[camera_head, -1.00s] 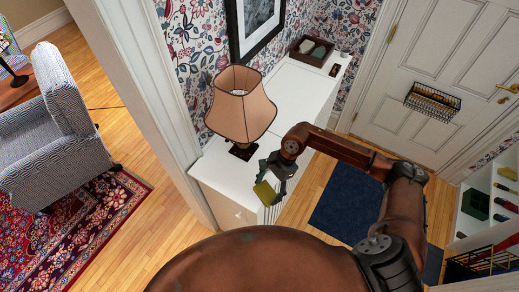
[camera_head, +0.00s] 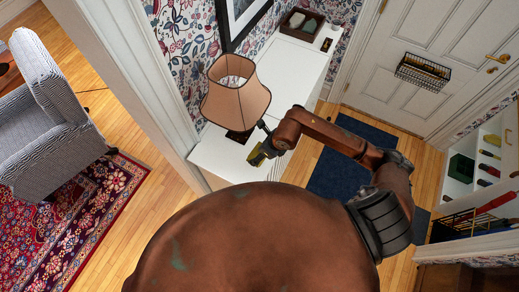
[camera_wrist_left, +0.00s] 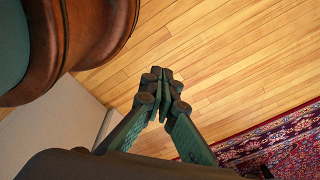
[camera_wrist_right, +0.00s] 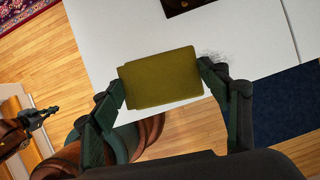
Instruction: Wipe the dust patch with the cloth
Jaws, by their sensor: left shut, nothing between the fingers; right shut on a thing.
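The cloth (camera_wrist_right: 160,78) is an olive-yellow folded pad. My right gripper (camera_wrist_right: 162,88) is shut on it, and it also shows as a small yellow piece in the head view (camera_head: 256,157). The gripper is over the near end of the white cabinet top (camera_head: 222,158); I cannot tell whether the cloth touches it. The dust patch (camera_wrist_right: 213,57) is a faint dark smudge on the white top, just beside the cloth, by the right fingertip in the right wrist view. My left gripper (camera_wrist_left: 165,76) is shut and empty above the wooden floor.
A lamp with a peach shade (camera_head: 236,92) stands on the cabinet close to my right gripper. A tray (camera_head: 302,23) stands at the cabinet's far end. A striped armchair (camera_head: 45,120) is at left, a blue mat (camera_head: 342,165) lies beside the cabinet.

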